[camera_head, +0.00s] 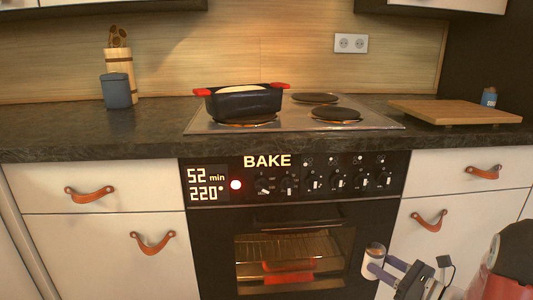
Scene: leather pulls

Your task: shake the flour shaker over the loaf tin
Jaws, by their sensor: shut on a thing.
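My gripper (376,266) is low at the right, in front of the oven, well below and to the right of the tin. It is shut on a small pale cylinder with a brownish top, which looks like the flour shaker (374,250). The shaker looks roughly upright. Its lower part is partly hidden by the gripper fingers.
The hob (280,124) has bare plates right of the tin. A wooden board (450,110) lies at the right, with a small blue jar (489,97) by its far end. A blue-grey canister (117,91) and a utensil holder (119,62) stand left. Leather-pull drawers flank the oven (215,235).

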